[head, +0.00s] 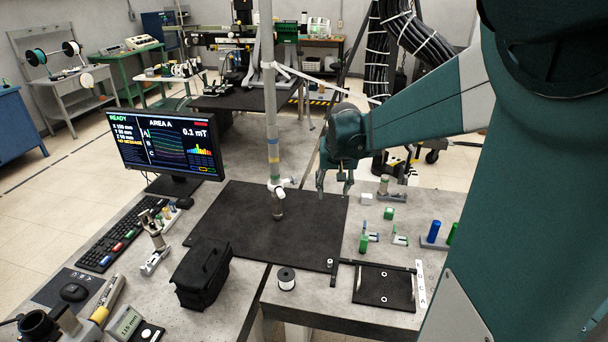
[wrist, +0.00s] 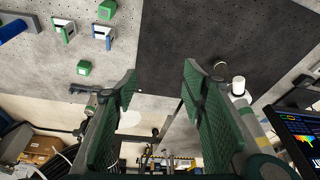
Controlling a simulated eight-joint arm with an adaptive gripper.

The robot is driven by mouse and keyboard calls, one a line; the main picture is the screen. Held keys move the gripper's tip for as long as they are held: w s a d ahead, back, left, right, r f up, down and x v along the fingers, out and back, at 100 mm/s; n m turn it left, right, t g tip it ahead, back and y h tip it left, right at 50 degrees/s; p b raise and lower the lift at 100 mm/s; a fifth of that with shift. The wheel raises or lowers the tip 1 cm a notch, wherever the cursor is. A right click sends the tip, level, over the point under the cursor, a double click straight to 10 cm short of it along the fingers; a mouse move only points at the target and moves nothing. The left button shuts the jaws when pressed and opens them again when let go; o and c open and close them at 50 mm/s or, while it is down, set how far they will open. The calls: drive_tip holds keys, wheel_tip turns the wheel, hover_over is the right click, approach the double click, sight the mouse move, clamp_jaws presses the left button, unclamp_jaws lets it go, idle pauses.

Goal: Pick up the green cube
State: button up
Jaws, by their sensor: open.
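My gripper (head: 333,193) is open and points down above the right part of the mat, left of the green cube. In the wrist view, nothing shows between its green padded fingers (wrist: 161,72).
Two small fixtures (head: 400,238) stand nearer the head camera. Blue cylinder (head: 433,231) is farther right. A vertical pole (head: 272,130) rises from the black mat (head: 225,228), left of my gripper.

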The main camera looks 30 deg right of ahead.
drive_tip(key=w+d+f+m+g+p, duration=0.1)
drive_tip(key=d+f, duration=0.2)
drive_tip(key=d, duration=0.5)
drive_tip(key=w+d+f+m+p, duration=0.1)
drive_tip(key=d+f, duration=0.3)
drive_tip(key=d, duration=0.4)
drive_tip(key=m+g, duration=0.1)
drive_tip(key=m, duration=0.1)
hover_over(390, 210)
drive_tip(key=a, duration=0.2)
drive_tip(key=shift+y, duration=0.3)
drive_tip(key=f, duration=0.5)
drive_tip(key=f+p, duration=0.1)
drive_tip(key=f, duration=0.2)
drive_tip(key=shift+s+d+f, duration=0.2)
drive_tip(key=shift+s+f, duration=0.05)
drive_tip(key=shift+s+d+f, duration=0.15)
drive_tip(key=shift+d+f, duration=0.2)
drive_tip(key=shift+d, duration=0.05)
drive_tip(key=shift+f, duration=0.1)
drive_tip(key=shift+d+f, duration=0.15)
drive_tip(key=shift+f, duration=1.05)
